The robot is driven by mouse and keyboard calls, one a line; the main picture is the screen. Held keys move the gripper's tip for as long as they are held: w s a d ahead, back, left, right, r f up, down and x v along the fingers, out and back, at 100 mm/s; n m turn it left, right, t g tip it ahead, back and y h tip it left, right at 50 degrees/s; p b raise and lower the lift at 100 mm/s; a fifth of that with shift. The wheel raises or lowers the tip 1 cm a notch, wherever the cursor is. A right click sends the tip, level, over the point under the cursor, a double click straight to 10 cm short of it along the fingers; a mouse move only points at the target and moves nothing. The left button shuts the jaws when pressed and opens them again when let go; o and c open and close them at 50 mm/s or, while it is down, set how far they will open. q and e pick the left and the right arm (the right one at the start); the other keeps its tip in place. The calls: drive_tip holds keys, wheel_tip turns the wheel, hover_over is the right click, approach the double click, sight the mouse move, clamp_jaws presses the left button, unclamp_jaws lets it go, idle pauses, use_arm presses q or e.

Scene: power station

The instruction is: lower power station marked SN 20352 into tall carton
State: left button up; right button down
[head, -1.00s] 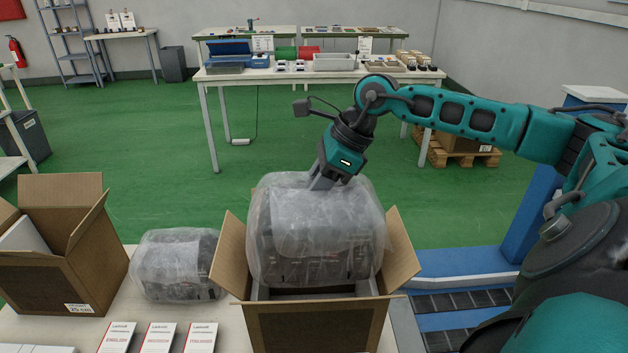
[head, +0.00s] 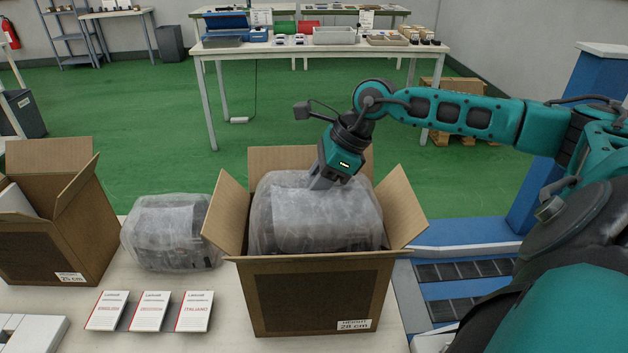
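A power station wrapped in translucent bubble film (head: 310,225) sits partly inside the open carton labelled 28 cm (head: 318,298). Its upper part stands above the carton's rim, and its serial number cannot be read. My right gripper (head: 322,182) points down at the top of the wrapped unit. Its fingertips meet the film at the top, where a handle would be hidden; the fingers' gap cannot be made out. A second wrapped power station (head: 172,232) lies on the table to the left. A carton labelled 25 cm (head: 50,240) stands open at the far left. My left gripper is not in view.
Three booklets (head: 148,311) lie at the front of the table (head: 235,335), left of the carton. A white box (head: 30,333) is at the front left corner. The carton's side flaps (head: 402,207) are spread outward. A blue frame with dark slats (head: 465,285) stands right of the table.

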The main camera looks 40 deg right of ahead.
sight(313, 210)
wheel_tip(313, 210, down, 6)
drive_tip(key=b, duration=0.3)
drive_tip(key=shift+w+b, duration=0.15)
drive_tip(key=shift+b, duration=0.25)
drive_tip(key=shift+f, duration=0.4)
use_arm(q)
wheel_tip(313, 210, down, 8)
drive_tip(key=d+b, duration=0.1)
drive_tip(key=b, duration=0.5)
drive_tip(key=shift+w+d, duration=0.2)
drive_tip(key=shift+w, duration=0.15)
use_arm(e)
drive_tip(key=shift+f, duration=3.8)
